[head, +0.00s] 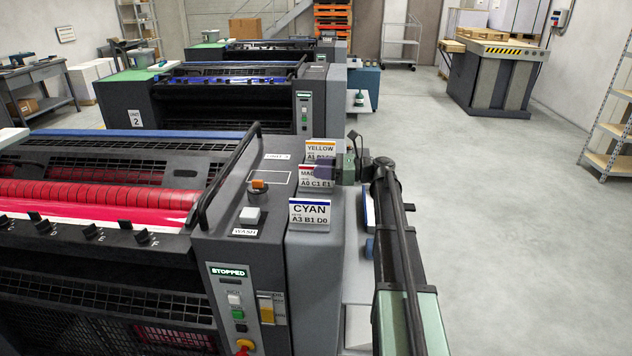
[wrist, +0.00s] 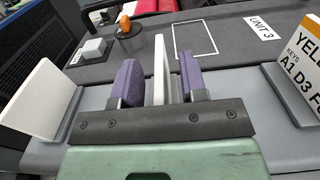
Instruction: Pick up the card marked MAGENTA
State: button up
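The card marked MAGENTA (head: 309,183) stands upright in the middle of a row of three on the press's grey end housing. Part of its face is hidden by my gripper (head: 326,172) in the head view. In the wrist view the card shows nearly edge-on as a thin white plate (wrist: 160,72). My gripper (wrist: 158,78) has one purple finger on each side of it. A gap shows between each finger and the card, so the fingers are open around it and not pressing on it.
The CYAN card (head: 310,213) stands nearer the camera; its blank side shows at left in the wrist view (wrist: 42,100). The YELLOW card (head: 320,147) stands on the other side, at right in the wrist view (wrist: 308,65). An orange-topped knob (wrist: 125,30) and white button (wrist: 90,50) sit beyond.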

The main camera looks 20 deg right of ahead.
grip_shut()
jog(key=shift+r, duration=0.1)
